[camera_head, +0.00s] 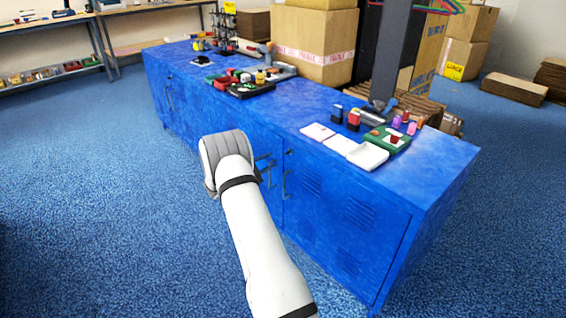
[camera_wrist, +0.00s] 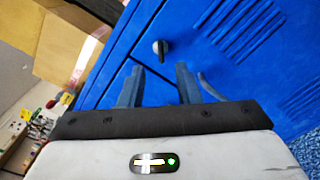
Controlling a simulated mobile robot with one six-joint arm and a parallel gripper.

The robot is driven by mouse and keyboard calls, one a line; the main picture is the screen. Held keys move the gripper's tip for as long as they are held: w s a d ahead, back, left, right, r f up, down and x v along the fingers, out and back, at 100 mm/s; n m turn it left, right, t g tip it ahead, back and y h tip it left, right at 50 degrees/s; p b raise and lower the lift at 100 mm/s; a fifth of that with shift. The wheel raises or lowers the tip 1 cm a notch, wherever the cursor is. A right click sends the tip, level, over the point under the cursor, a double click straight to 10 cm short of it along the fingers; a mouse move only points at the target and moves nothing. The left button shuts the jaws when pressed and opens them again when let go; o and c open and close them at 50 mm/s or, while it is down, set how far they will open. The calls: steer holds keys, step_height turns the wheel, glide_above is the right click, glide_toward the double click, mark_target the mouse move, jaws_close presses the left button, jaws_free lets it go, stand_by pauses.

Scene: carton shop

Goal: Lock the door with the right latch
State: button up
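The blue cabinet (camera_head: 345,215) has a louvred right door (camera_head: 335,205) with a vertical bar handle (camera_head: 285,183). The right latch (camera_head: 289,152), a small dark knob, sits above that handle near the cabinet's top edge. In the wrist view the latch (camera_wrist: 161,48) shows as a dark turn-piece on a round base, just beyond my fingertips. My gripper (camera_head: 266,168) is in front of the doors, left of the handle. Its two dark fingers (camera_wrist: 160,80) are apart with nothing between them. The handle (camera_wrist: 211,88) shows partly beside the right finger. The door looks closed.
The cabinet top (camera_head: 300,100) holds white trays (camera_head: 367,155), a green tray (camera_head: 388,140) and several small coloured objects. Cartons (camera_head: 315,40) stand behind it. The blue carpet (camera_head: 100,200) in front is clear.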

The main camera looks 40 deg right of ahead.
mark_target(285, 154)
steer(key=d, duration=0.5)
steer(key=w+d+b, duration=0.1)
steer(key=d, duration=0.2)
steer(key=shift+f, duration=0.35)
steer(key=shift+c, duration=0.4)
jaws_close()
